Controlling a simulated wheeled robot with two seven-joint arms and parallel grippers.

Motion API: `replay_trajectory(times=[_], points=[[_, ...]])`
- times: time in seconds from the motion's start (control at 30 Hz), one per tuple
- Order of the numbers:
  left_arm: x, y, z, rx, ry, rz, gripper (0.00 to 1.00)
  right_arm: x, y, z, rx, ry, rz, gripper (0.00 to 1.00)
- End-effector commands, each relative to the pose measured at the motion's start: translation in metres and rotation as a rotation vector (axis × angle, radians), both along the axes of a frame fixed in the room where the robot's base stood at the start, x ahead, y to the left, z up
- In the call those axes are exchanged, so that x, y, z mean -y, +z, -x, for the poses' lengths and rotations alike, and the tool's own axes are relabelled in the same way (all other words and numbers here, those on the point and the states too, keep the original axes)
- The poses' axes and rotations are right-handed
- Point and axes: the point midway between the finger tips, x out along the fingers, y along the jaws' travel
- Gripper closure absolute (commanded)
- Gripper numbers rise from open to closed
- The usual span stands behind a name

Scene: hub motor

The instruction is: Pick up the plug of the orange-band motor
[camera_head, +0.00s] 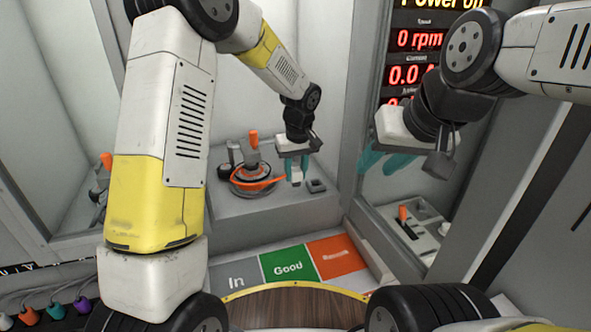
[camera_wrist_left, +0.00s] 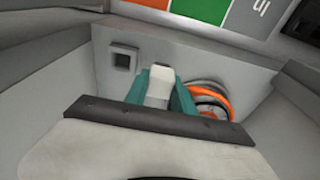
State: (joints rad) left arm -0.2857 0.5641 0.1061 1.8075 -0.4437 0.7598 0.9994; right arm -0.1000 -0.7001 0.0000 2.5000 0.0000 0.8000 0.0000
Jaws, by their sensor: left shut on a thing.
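The orange-band motor (camera_head: 240,184) sits on the grey bench (camera_head: 235,210), dark with an orange ring around it. Its orange ring also shows in the left wrist view (camera_wrist_left: 218,94). My left gripper (camera_head: 295,170) is just right of the motor, pointing down. Its teal fingers are shut on a small pale plug (camera_wrist_left: 160,84), which also shows in the head view (camera_head: 296,176). I cannot tell whether the plug touches the bench. My right gripper (camera_head: 385,161) hangs at the right, away from the motor, its teal fingers apart and empty.
A small grey square socket (camera_head: 317,186) stands on the bench right of the plug; it also shows in the wrist view (camera_wrist_left: 122,60). An orange-handled lever (camera_head: 253,140) rises behind the motor. Coloured mats, including a green one (camera_head: 288,263), lie in front. A display panel (camera_head: 415,50) is at the right.

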Motion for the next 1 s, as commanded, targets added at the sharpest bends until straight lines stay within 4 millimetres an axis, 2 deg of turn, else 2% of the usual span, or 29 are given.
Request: replay_trajectory(times=[0.4, 0.6, 0.73, 0.9, 1.0], points=[[0.033, 0.008, 0.101, -0.001, -0.007, -0.001, 1.0, 0.0, 0.0, 0.0, 0.0, 0.0, 0.0, 0.64], [0.044, 0.011, 0.134, -0.002, -0.004, -0.001, 1.0, 0.0, 0.0, 0.0, 0.0, 0.0, 0.0, 0.64], [0.047, 0.015, 0.145, -0.001, -0.001, 0.0, 1.0, 0.0, 0.0, 0.0, 0.0, 0.0, 0.0, 0.64], [0.046, 0.048, 0.139, 0.004, 0.002, 0.002, 1.0, 0.0, 0.0, 0.0, 0.0, 0.0, 0.0, 0.64], [0.045, 0.059, 0.138, -0.001, 0.001, 0.0, 1.0, 0.0, 0.0, 0.0, 0.0, 0.0, 0.0, 0.64]])
